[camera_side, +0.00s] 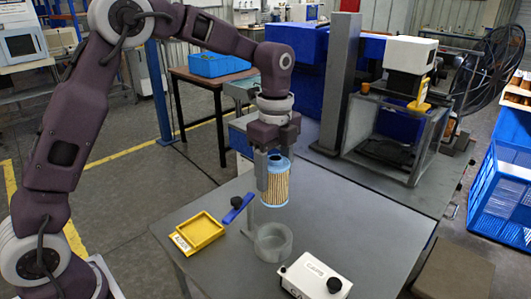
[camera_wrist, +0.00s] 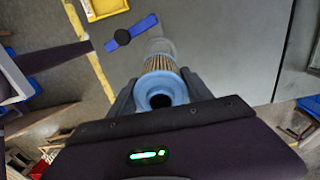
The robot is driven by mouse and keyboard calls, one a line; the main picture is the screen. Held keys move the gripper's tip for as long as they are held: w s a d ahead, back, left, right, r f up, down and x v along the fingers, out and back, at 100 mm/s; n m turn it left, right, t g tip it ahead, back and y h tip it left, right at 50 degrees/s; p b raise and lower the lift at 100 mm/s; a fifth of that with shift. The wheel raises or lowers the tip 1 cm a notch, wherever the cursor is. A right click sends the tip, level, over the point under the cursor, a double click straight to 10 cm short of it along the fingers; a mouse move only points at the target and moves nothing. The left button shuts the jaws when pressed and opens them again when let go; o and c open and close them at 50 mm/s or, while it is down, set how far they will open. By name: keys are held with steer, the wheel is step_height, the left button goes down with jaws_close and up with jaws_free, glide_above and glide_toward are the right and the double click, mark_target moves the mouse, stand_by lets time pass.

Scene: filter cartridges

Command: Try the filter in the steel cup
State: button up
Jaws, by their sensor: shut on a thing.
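The filter (camera_side: 275,188) is a pleated tan cylinder with light blue end caps and a dark hole in its top. My gripper (camera_side: 274,178) is shut on it and holds it roughly upright, with a finger on either side. In the wrist view the filter (camera_wrist: 160,82) shows between the fingers, top end nearest the camera. The steel cup (camera_side: 273,243) is a round grey open cup on the table below the filter, with a visible gap between them. In the wrist view the filter partly hides the cup (camera_wrist: 161,47).
A yellow labelled tray (camera_side: 199,232) and a blue tool with a black round part (camera_side: 237,207) lie left of the cup. A white box with a black knob (camera_side: 315,277) stands at front right. The grey table (camera_side: 360,225) is clear to the right.

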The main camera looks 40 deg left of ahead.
step_height(320, 180, down, 11)
steer(key=shift+f, duration=0.15)
stand_by(0.4)
steer(key=shift+f, duration=0.5)
stand_by(1.0)
steer(key=o, duration=1.9)
steer(key=shift+r, duration=0.1)
steer(key=shift+r, duration=0.9)
steer(key=shift+r, duration=0.1)
